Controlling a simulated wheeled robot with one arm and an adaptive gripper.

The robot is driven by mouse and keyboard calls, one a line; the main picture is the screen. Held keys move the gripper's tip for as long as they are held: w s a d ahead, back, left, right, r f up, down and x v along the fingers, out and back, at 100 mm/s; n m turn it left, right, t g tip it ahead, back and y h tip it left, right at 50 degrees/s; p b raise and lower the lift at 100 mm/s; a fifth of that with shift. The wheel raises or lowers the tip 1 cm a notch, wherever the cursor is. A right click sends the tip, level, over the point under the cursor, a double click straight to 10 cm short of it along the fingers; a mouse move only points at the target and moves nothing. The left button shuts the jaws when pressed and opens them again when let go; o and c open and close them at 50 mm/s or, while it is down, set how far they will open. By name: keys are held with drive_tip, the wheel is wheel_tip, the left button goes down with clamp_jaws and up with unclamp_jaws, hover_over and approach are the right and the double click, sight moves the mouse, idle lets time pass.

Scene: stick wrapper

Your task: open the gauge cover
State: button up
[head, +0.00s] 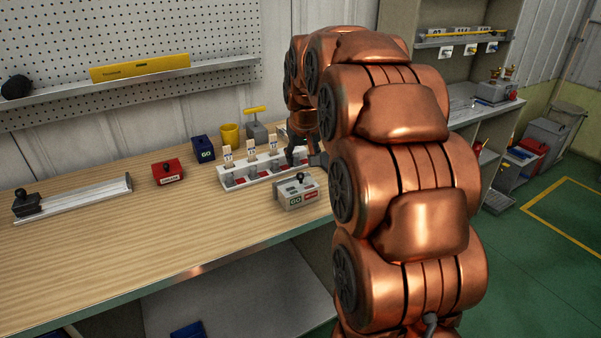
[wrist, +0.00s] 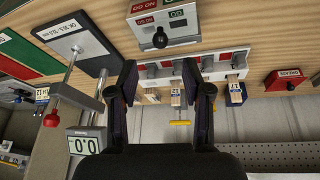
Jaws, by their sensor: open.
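My gripper (wrist: 160,72) is open, with its two dark fingers spread apart and nothing held between them. It shows in the head view (head: 308,155) over the right end of the white slotted rack. A light grey box (head: 297,191) with a black knob and green and red labels stands in front of the rack; it also shows in the wrist view (wrist: 165,20), beyond my fingertips. No part is plainly marked as the gauge cover; I cannot tell whether this box's knobbed top is it. A digital gauge reading 0.0 (wrist: 86,142) stands at left in the wrist view.
The white rack (head: 232,184) holds several tagged sticks. A red box (head: 168,172), a blue box (head: 203,149), a yellow cup (head: 229,133) and a long metal fixture (head: 85,197) stand on the wooden bench (head: 130,240). The bench's front left is clear.

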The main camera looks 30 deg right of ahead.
sight(300, 174)
drive_tip(key=shift+p+x, duration=0.85)
drive_tip(key=shift+x, duration=2.7)
drive_tip(key=shift+a, duration=0.1)
clamp_jaws()
